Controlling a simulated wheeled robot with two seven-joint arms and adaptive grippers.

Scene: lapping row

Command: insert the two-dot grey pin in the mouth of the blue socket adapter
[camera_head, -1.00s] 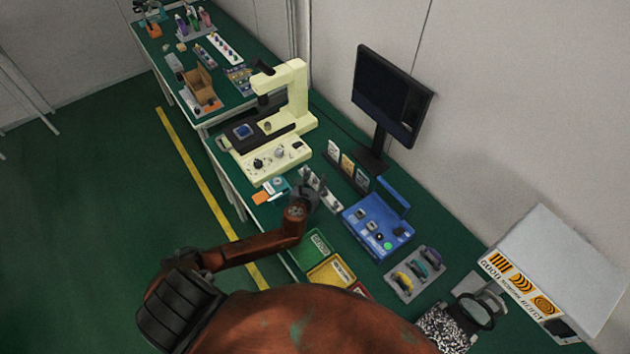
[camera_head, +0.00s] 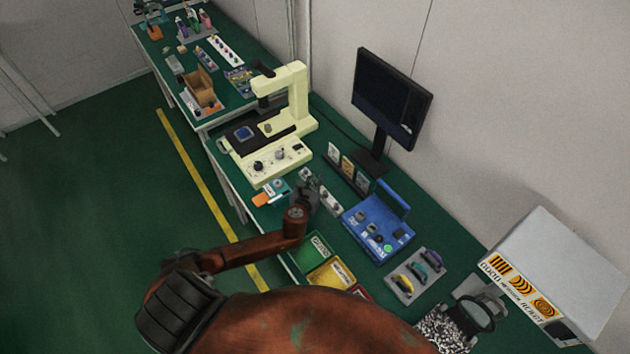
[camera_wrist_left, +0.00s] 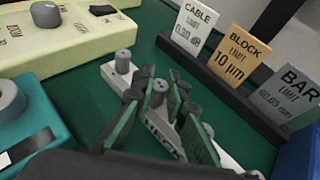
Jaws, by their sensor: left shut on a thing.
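My left gripper (camera_head: 307,192) is over the pale pin rack (camera_head: 331,203). In the left wrist view, its green-padded fingers (camera_wrist_left: 160,88) are shut around a grey pin (camera_wrist_left: 157,93) at the rack (camera_wrist_left: 112,76). I cannot tell whether this pin is clear of the rack, and its dot marks are not readable. Another grey pin (camera_wrist_left: 123,62) stands at the rack's far end. Other pins are partly hidden behind the fingers. A blue unit (camera_head: 372,222) with small fittings stands right of the rack; I cannot make out the adapter's mouth. My right gripper is not in view.
A cream machine (camera_head: 270,160) stands beyond the rack. A row of limit cards (camera_head: 347,166) and a monitor (camera_head: 392,100) stand behind it. Green (camera_head: 313,252) and yellow (camera_head: 330,274) trays lie near the front edge. A grey holder (camera_head: 414,274) is right of the blue unit.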

